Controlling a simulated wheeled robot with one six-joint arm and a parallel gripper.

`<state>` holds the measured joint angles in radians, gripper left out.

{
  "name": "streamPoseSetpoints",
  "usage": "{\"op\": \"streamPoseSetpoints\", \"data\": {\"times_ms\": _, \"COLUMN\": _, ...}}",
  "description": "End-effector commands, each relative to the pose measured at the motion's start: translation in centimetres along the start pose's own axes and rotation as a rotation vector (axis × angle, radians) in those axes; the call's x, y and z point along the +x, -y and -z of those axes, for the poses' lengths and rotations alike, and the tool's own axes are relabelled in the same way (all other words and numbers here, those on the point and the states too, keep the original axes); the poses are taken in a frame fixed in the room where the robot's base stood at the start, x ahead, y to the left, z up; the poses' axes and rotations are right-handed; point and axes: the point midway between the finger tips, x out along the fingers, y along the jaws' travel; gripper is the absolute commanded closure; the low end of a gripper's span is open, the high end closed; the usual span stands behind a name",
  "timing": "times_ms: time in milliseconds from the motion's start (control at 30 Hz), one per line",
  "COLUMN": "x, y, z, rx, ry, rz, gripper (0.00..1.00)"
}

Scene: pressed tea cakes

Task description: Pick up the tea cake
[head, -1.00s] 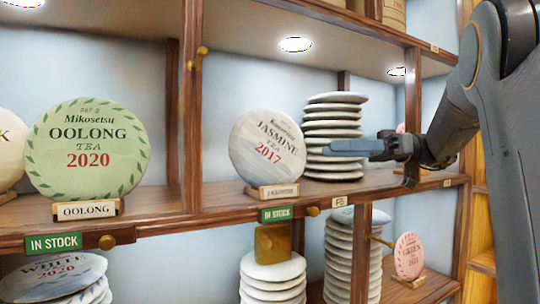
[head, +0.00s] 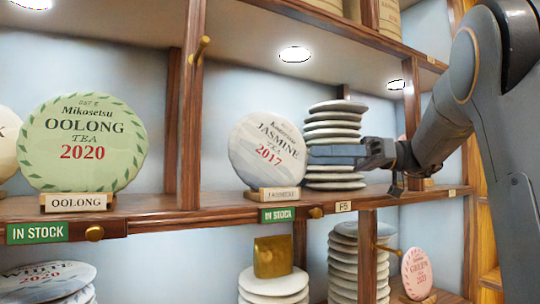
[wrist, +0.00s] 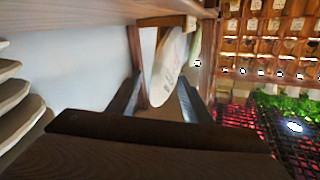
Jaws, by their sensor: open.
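The pale, round Jasmine 2017 tea cake (head: 262,150) stands upright on a small wooden stand (head: 272,195) on the middle shelf. In the wrist view the cake (wrist: 168,65) shows nearly edge-on, ahead and between the two finger lines. My gripper (head: 312,154) comes in from the right, its fingertips at the cake's right edge in the head view. In the wrist view my gripper (wrist: 162,108) is open, with nothing held. I cannot tell whether a fingertip touches the cake.
A stack of pale cakes (head: 336,130) stands right behind my gripper. The green Oolong 2020 cake (head: 82,142) is left, past a wooden upright (head: 190,120). A shelf board (head: 220,212) lies below my gripper. More stacks and a pink cake (head: 416,272) sit lower.

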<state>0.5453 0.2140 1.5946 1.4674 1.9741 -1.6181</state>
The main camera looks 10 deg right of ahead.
Motion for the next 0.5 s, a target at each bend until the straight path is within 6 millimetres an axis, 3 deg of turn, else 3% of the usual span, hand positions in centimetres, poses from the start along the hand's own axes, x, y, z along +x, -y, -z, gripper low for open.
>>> {"op": "streamPoseSetpoints", "data": {"times_ms": 200, "x": 2.9, "y": 0.1, "z": 0.2, "rx": 0.001, "ry": 0.000, "rz": 0.002, "gripper": 0.55}}
{"op": "streamPoseSetpoints", "data": {"times_ms": 433, "x": 3.1, "y": -0.1, "z": -0.1, "rx": 0.000, "ry": 0.000, "rz": -0.001, "gripper": 0.55}}
{"op": "streamPoseSetpoints", "data": {"times_ms": 500, "x": 3.1, "y": -0.1, "z": 0.0, "rx": 0.000, "ry": 0.000, "rz": 0.000, "gripper": 0.63}}
